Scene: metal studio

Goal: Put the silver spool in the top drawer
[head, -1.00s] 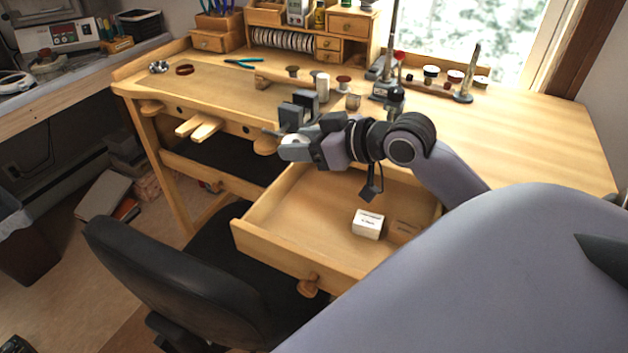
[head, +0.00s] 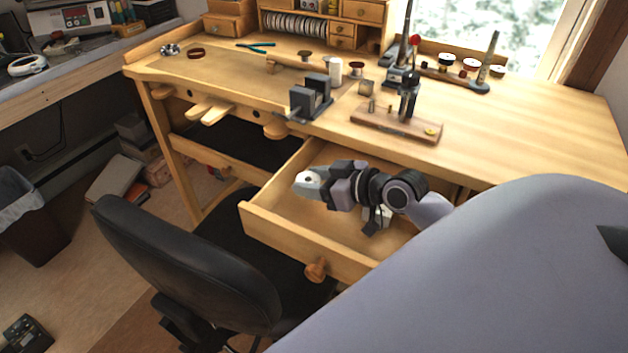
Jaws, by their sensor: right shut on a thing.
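The top drawer (head: 290,222) is pulled out of the workbench and open at the top. My right gripper (head: 322,186) is inside the drawer's outline, over its left middle part, pointing left. It is shut on a small light-silver piece at its tip, which looks like the silver spool (head: 308,181). The fingers cover part of the spool, and its height above the drawer floor is hard to tell. My left gripper is not in view.
The bench top (head: 520,130) is clear on the right. A wooden stand (head: 400,122) and a dark metal block tool (head: 310,97) stand near the bench edge above the drawer. A black chair (head: 190,265) stands close to the drawer's front left.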

